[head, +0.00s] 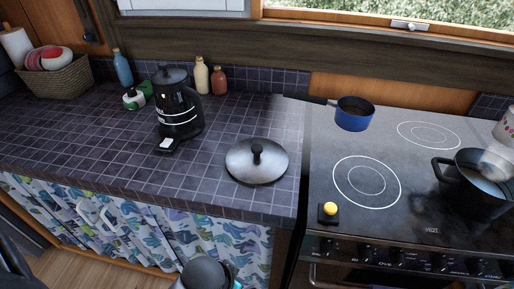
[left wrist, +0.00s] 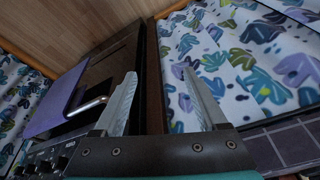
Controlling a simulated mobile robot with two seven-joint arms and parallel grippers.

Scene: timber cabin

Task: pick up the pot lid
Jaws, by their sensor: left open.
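The pot lid (head: 247,169) is a round, shiny grey metal dome with a black knob. It lies on the dark tiled counter, left of the stove, in the head view. My left gripper (left wrist: 163,88) is open and empty in the left wrist view, its two pale fingers spread apart. It faces the patterned curtain and the oven front, with no lid in that view. A grey and teal part of my arm shows at the bottom of the head view, below and apart from the lid; the fingers are not visible there. My right gripper is not in view.
A black kettle (head: 175,112) stands left of the lid on the counter (head: 95,135). A blue pan (head: 354,114) and a black pot (head: 474,199) are on the stove (head: 405,165). A yellow-topped item (head: 329,211) sits at the stove's front left. The counter around the lid is clear.

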